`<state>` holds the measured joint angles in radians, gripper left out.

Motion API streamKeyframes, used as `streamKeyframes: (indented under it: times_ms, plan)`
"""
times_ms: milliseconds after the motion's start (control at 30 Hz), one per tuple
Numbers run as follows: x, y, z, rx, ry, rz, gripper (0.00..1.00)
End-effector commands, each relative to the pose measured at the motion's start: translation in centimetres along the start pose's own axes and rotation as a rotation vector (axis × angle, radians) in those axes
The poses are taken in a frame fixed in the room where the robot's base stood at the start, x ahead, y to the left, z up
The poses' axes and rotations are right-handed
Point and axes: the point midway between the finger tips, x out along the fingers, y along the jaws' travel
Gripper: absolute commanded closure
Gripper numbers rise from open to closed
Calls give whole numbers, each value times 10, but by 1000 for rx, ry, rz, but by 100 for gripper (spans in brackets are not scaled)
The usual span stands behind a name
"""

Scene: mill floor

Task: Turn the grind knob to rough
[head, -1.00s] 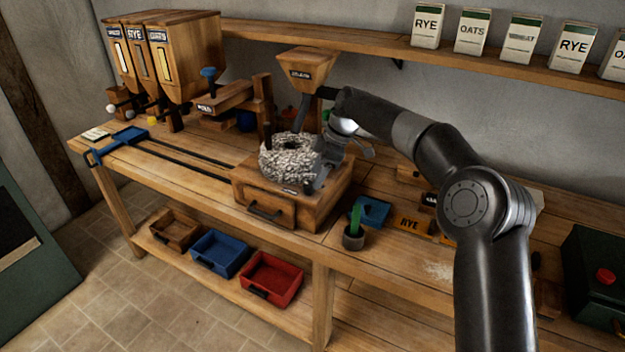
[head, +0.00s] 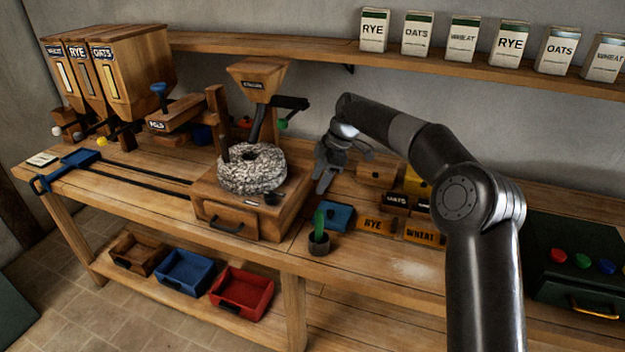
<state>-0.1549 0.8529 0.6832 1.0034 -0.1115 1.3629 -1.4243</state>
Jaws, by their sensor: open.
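The mill has a rough grey stone ring (head: 240,178) on a wooden base (head: 225,192) with a front drawer. A small dark knob (head: 272,198) sits on the base's top at the front right, beside a small label. It looks like the grind knob, but its setting is too small to read. A wooden hopper (head: 258,72) stands above the stone. My gripper (head: 323,184) is open and empty, pointing down over the bench just right of the mill, apart from the knob.
Labelled wooden boxes (head: 376,226) lie to the right. Grain bins (head: 136,72) stand at left.

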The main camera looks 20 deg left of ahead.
Motion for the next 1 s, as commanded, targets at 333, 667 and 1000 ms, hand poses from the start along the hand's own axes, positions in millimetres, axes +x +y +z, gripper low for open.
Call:
streamKeyframes:
  times_ms: [333,667,1000]
  plan:
    - [12,-11,-58,398,-138,108,47]
    - [7,-31,-116,951,-162,366,47]
    - [-12,-49,-152,1370,-24,569,47]
